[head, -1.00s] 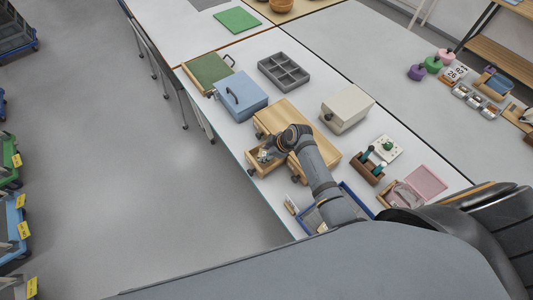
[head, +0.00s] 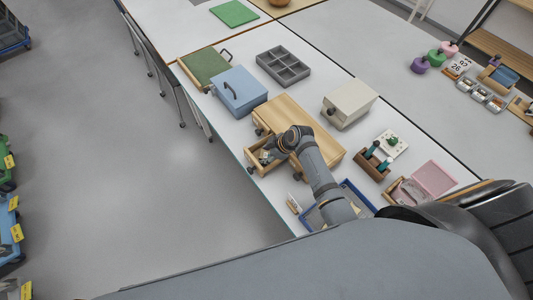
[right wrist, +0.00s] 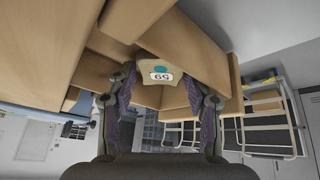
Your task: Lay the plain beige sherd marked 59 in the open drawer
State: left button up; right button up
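The beige sherd marked 59 (right wrist: 175,67) shows in the right wrist view, with a white number label and a teal patch on its face. My right gripper (right wrist: 159,76) has one fingertip at each side edge of it and appears shut on it. In the head view my right gripper (head: 268,156) is at the open drawer (head: 250,168) of the wooden cabinet (head: 303,125). The hand partly hides the drawer's inside, and I cannot tell whether the sherd touches the drawer floor. My left gripper is not in view.
A blue box (head: 239,92) and a green-topped box (head: 204,66) stand left of the cabinet. A grey divided tray (head: 284,67) lies behind and a cream box (head: 349,103) stands to the right. A blue-rimmed tray (head: 309,219) lies near the table's front edge.

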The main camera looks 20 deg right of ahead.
jog(key=shift+r, duration=0.1)
jog(key=shift+d+r, duration=0.1)
jog(key=shift+r, duration=0.15)
jog(key=v, duration=1.1)
jog(key=shift+s+r, duration=0.15)
jog(key=shift+r, duration=0.1)
